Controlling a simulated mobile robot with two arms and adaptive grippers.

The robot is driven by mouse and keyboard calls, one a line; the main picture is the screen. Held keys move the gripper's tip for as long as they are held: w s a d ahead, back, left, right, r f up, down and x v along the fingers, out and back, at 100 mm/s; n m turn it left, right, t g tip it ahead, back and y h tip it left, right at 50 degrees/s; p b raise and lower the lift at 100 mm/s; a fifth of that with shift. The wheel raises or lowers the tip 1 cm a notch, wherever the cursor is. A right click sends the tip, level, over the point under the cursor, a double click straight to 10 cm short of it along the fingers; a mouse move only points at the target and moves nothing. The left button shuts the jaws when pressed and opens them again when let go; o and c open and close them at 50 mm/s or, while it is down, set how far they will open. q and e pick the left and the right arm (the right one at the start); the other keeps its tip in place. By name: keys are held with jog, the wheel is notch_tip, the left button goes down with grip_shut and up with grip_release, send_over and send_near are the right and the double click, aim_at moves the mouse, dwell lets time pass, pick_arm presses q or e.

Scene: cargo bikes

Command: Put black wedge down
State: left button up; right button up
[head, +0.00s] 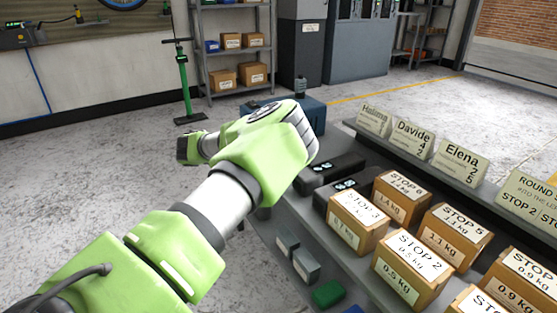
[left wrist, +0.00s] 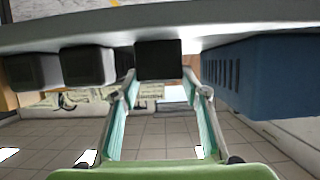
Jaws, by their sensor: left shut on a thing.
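The black wedge (left wrist: 158,60) shows in the left wrist view as a dark block between the fingertips of my left gripper (left wrist: 162,88). The gripper is shut on it. In this view, which looks upside down, the wedge meets the grey table surface (left wrist: 215,24); I cannot tell whether it rests on it or hangs just off it. In the head view my green left arm hides the wedge and the fingers. My right gripper is in neither view.
A blue bin (left wrist: 262,75) stands on one side of the wedge, also partly visible in the head view (head: 312,117). Two black units (head: 338,170) (head: 346,194) stand on the other side. Several labelled cardboard boxes (head: 358,222) and name cards (head: 412,137) are farther right.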

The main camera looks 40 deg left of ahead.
pick_arm(q)
jog(key=o, duration=1)
jog(key=shift+f, duration=0.15)
jog(key=shift+o, duration=1.2)
